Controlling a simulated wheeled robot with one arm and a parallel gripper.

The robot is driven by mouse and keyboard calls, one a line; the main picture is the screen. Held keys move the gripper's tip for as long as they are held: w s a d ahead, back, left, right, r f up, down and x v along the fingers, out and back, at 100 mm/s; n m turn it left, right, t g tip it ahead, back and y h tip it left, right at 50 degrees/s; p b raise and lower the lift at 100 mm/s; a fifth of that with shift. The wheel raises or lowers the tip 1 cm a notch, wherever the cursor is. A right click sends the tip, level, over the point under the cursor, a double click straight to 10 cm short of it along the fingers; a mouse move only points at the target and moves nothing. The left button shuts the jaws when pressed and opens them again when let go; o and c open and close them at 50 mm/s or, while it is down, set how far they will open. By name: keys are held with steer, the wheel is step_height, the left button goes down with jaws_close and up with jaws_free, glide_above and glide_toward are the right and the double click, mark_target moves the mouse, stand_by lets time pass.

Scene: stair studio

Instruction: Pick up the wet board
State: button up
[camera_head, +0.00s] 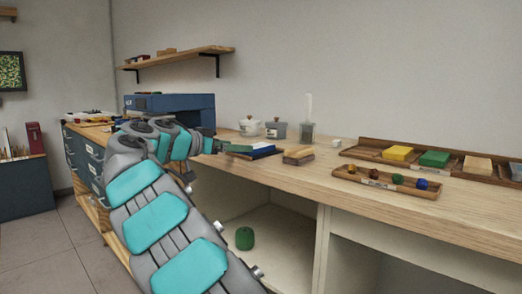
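A flat stack (262,151) lies on the wooden counter, with a green and white piece on top and dark blue below. I cannot tell whether the wet board is in it, and no board looks plainly wet. My gripper (219,146) is at the end of my grey and teal arm, at counter height by the left end of the stack. Its fingers are small and dark, so I cannot tell whether they are open or touching the stack. A small brown block (298,156) lies just right of the stack. My arm hides part of the counter.
A white lidded pot (250,127), a grey pot (276,130) and a jar with a white tool (307,131) stand behind. A tray of coloured blocks (372,152) and a tray of small knobs (409,187) are right. A wall shelf (186,58) hangs above.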

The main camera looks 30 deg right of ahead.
mark_target(255, 146)
steer(key=p+x, duration=0.1)
steer(key=x, duration=0.6)
steer(key=shift+s+d, duration=0.1)
steer(key=shift+d, duration=0.1)
steer(key=shift+c, duration=0.2)
steer(key=c, duration=1.3)
steer(key=shift+r, duration=0.1)
